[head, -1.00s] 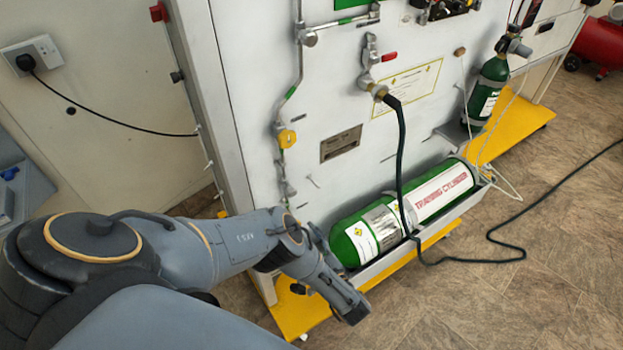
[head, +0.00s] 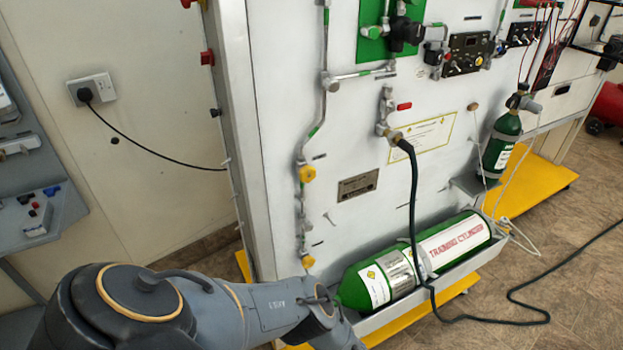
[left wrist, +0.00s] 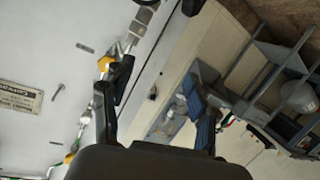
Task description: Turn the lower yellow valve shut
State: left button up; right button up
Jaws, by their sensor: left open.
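The lower yellow valve (head: 308,262) sits on the pipe near the bottom left of the white panel, just above my left forearm in the head view. The upper yellow valve (head: 307,173) is above it on the same pipe. In the left wrist view, which looks turned over, a yellow valve (left wrist: 104,64), apparently the lower one, is beside one dark finger. Another yellow part (left wrist: 68,158) shows near the bottom edge. My left gripper (left wrist: 160,103) is open, with nothing between its fingers. Its fingers are out of the head view. My right gripper is in neither view.
A green training cylinder (head: 425,262) lies in a tray right of the lower valve. A dark hose (head: 413,200) hangs over it. Small rods stick out of the panel near the pipe. A grey shelf unit (head: 60,215) stands at the left.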

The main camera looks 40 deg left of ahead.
pick_arm(q)
jog(key=s+d+f+n+g+h, duration=0.2)
jog(key=s+d+f+g+h, duration=0.2)
jog(key=s+f, duration=0.4)
jog(key=shift+s+d+g, duration=0.6)
jog(key=shift+s+d, duration=0.15)
